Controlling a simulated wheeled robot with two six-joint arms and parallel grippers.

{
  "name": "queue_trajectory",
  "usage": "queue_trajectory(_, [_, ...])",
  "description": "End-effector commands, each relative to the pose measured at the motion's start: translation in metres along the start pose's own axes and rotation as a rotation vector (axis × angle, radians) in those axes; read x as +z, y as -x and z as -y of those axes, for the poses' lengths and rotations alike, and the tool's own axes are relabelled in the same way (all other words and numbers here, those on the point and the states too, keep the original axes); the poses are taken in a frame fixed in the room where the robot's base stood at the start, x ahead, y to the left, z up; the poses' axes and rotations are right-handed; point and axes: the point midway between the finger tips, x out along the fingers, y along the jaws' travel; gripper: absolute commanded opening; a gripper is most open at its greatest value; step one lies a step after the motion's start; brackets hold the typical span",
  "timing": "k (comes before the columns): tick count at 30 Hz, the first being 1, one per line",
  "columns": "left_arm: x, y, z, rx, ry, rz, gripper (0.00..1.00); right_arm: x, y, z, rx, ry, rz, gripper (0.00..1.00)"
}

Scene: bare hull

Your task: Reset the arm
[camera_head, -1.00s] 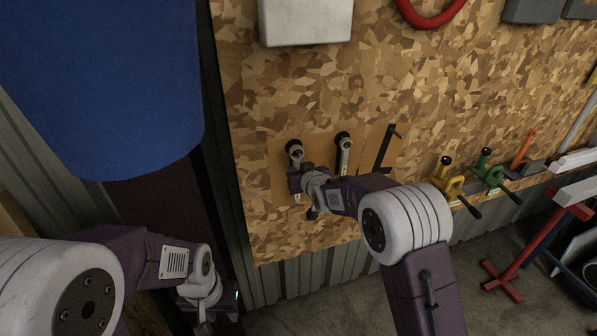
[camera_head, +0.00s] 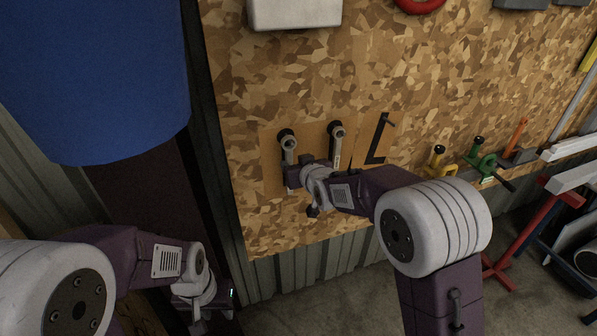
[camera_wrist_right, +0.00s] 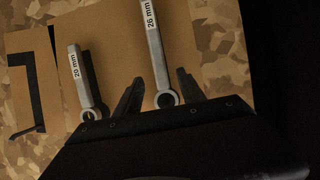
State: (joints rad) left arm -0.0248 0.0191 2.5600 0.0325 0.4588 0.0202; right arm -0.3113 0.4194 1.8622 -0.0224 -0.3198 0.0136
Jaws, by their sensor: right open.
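My right gripper (camera_head: 293,176) is at the camouflage-patterned wall board, over the lower part of the left wrench (camera_head: 288,144). In the right wrist view its two dark fingers (camera_wrist_right: 158,78) are open, one on each side of the wrench marked 26 mm (camera_wrist_right: 155,50); I cannot tell whether they touch it.
A black outline (camera_head: 378,150) is on the board right of the wrenches. Yellow (camera_head: 437,160) and green (camera_head: 487,165) clamps stand further right. A large blue cylinder (camera_head: 95,80) fills the upper left. A white box (camera_head: 295,12) is above. Red and blue stands are at right.

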Motion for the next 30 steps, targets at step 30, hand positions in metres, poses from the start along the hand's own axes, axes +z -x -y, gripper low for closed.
queue_trajectory(30, [0.007, -0.063, 0.001, 0.000, 0.000, 0.000, 0.36, 0.322, 0.212, -0.075, 0.216, -0.276, 0.881, 0.47])
